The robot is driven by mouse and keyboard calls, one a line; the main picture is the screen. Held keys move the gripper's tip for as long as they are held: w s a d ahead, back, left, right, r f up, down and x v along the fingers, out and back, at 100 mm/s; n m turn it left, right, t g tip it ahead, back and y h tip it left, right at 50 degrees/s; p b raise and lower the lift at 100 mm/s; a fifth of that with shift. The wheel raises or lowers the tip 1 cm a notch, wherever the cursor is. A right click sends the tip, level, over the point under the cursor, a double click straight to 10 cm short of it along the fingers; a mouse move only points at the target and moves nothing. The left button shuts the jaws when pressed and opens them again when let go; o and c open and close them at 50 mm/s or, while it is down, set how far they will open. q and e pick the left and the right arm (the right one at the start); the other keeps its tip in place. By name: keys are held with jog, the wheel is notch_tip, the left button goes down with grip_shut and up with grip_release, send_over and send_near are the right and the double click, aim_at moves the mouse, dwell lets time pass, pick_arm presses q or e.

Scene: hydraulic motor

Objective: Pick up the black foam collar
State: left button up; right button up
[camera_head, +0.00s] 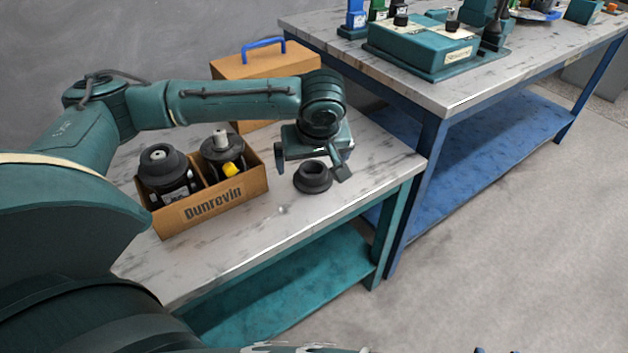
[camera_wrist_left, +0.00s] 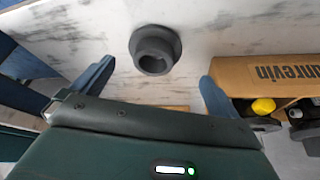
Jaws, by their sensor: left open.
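The black foam collar (camera_head: 313,178) is a dark ring with a wider base and a raised, hollow top. It lies on the marble-topped table, right of the cardboard box. In the left wrist view the collar (camera_wrist_left: 155,49) lies beyond the fingertips, between their lines. My left gripper (camera_head: 312,172) is open and empty, with its fingers spread above and around the collar's place in the head view. In the left wrist view its two fingers (camera_wrist_left: 152,82) stand apart at left and right. I cannot tell its exact height over the collar. My right gripper is not in view.
An open cardboard box (camera_head: 212,203) holding two dark motor parts stands left of the collar. A closed cardboard box with a blue handle (camera_head: 264,62) stands behind my arm. The front right of the marble table (camera_head: 375,180) is clear. A blue-framed bench with a teal device (camera_head: 420,50) stands behind right.

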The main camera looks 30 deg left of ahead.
aim_at(313, 169)
pick_arm(q)
jog(key=b+x, duration=0.1)
jog(key=x, duration=0.2)
jog(key=w+b+x, duration=0.1)
jog(key=x, duration=0.1)
jog(key=shift+w+a+f, duration=0.1)
jog(key=shift+w+f, duration=0.1)
jog(key=shift+f, duration=0.15)
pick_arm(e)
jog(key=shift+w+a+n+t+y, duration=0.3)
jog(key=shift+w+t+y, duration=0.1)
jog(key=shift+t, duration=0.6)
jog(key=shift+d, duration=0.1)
pick_arm(q)
jog(key=c, duration=1)
